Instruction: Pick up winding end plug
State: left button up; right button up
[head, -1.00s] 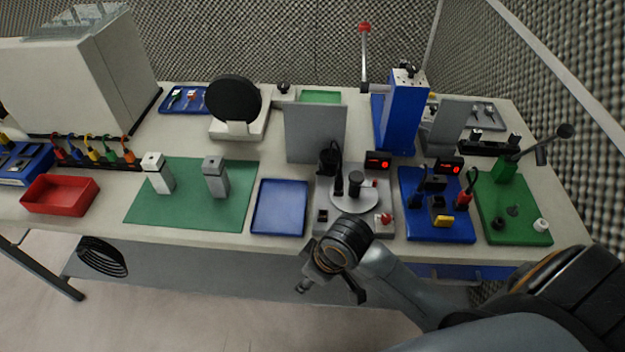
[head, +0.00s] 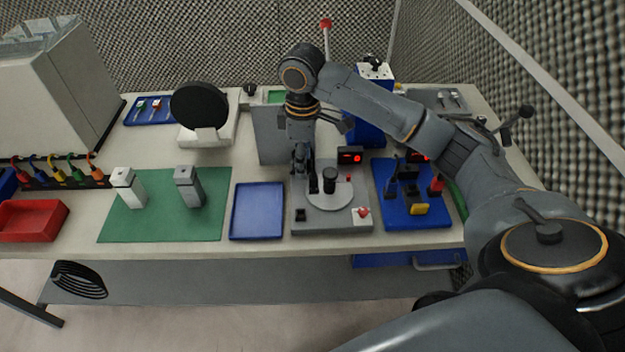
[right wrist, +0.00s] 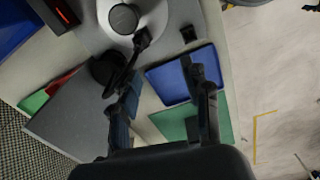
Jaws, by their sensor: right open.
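What looks like the winding end plug is a small black plug (right wrist: 142,38) on a dark cable, at the edge of the round plate of the grey winding station (head: 333,222). The cable runs toward a black round holder (right wrist: 108,70). In the head view my right gripper (head: 303,160) is over the back left of the station, pointing down, and partly hides plug and holder. In the right wrist view the fingers of my right gripper (right wrist: 160,82) are apart with nothing between them. One finger overlaps the cable in the picture; I cannot tell whether they touch. My left gripper is out of view.
A black post (head: 329,180) stands on the station's round plate. A grey upright panel (head: 270,135) is behind, and a red-lit display (head: 350,156) is to the right. An empty blue tray (head: 257,212) lies left, a blue fixture board (head: 405,220) right.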

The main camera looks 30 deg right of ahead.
aim_at(314, 171)
jog(key=d+r, duration=0.4)
jog(key=r, duration=0.1)
jog(key=shift+m, duration=0.3)
jog(key=f, duration=0.3)
jog(key=f+p, duration=0.1)
jog(key=f, duration=0.4)
jog(key=shift+w+a+f, duration=0.2)
jog(key=shift+w+f, duration=0.15)
jog(key=shift+w, duration=0.05)
jog(key=shift+a+f+p, duration=0.2)
jog(key=shift+f+p, duration=0.85)
jog(key=shift+f, duration=1.6)
grip_shut()
